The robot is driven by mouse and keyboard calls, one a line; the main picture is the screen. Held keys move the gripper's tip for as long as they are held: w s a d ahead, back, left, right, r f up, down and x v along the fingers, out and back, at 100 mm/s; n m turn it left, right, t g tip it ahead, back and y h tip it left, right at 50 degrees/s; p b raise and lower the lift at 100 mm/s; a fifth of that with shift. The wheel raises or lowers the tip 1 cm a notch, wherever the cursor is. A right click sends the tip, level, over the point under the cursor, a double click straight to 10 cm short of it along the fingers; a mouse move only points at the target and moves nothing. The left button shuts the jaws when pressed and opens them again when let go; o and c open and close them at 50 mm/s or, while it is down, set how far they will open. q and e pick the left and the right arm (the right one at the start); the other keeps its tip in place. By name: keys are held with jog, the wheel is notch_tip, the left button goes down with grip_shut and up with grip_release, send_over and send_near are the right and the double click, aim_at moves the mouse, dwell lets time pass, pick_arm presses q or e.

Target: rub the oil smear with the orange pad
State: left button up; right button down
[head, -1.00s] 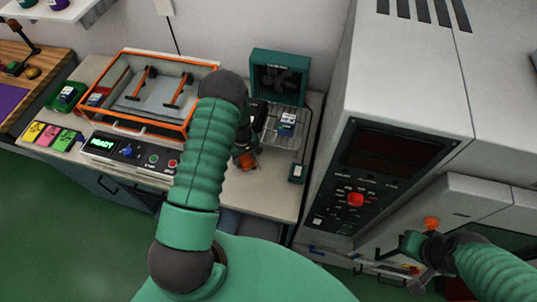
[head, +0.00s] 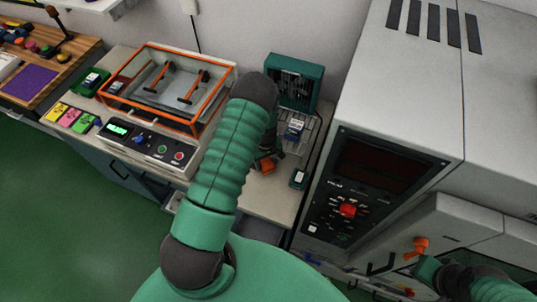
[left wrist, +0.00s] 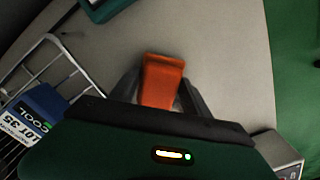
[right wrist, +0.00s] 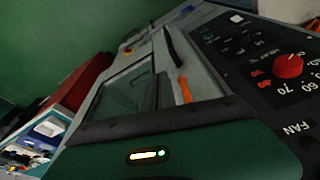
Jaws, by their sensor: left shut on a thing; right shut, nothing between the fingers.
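My left gripper (left wrist: 160,90) is shut on the orange pad (left wrist: 161,80), which sticks out between its fingers over the beige bench top in the left wrist view. In the head view the pad (head: 267,165) shows just below my left arm, near the bench's right part. I cannot tell whether it touches the bench. I cannot make out the oil smear in any view; arm and gripper hide part of the bench. My right gripper (head: 428,268) is shut and empty, at the lower right by the grey oven and an orange latch (head: 416,247).
A wire rack (head: 305,132) with a blue labelled block (head: 294,129) and a teal fan box (head: 295,82) stand behind the pad. An orange-framed shaker (head: 170,85) is to the left. The tall oven (head: 400,70) with a red knob (head: 347,209) bounds the right.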

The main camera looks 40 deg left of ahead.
pick_arm(q)
jog(key=shift+s+a+r+p, duration=0.15)
jog(key=shift+r+p, duration=0.3)
jog(key=shift+r, duration=0.5)
jog(key=shift+r+p, duration=0.5)
jog(key=shift+r, duration=0.35)
jog(key=shift+d+r+p, duration=0.2)
jog(key=shift+r+p, duration=0.05)
jog(key=shift+r, duration=0.2)
jog(key=shift+d+r+p, duration=0.2)
jog(key=shift+r, duration=0.25)
